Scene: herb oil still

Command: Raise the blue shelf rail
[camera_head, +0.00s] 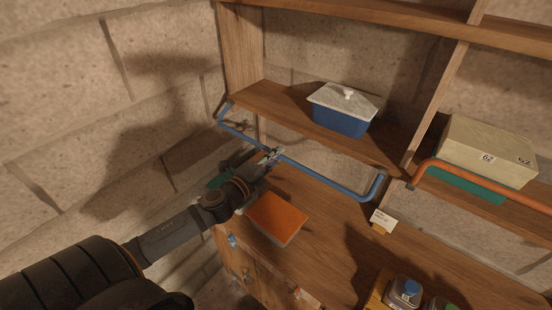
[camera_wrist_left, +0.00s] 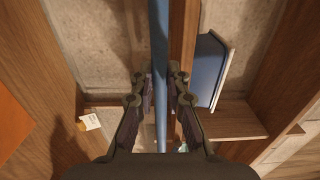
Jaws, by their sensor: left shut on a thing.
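The blue shelf rail (camera_head: 322,180) is a long bar with bent ends, in front of the left shelf bay and below the level of the shelf's front edge. My left gripper (camera_head: 272,154) is shut on it left of its middle in the head view. In the left wrist view the blue rail (camera_wrist_left: 160,60) runs between the two fingers of my left gripper (camera_wrist_left: 161,88). The shelf (camera_head: 272,102) behind it carries a blue box with a pale lid (camera_head: 341,112). My right gripper is in neither view.
An orange rail (camera_head: 480,178) fronts the right bay, which holds a beige box (camera_head: 487,150). Below, the wooden counter (camera_head: 330,222) carries an orange book-like block (camera_head: 275,217), a small card (camera_head: 383,218) and jars (camera_head: 403,292). A stone wall stands at left.

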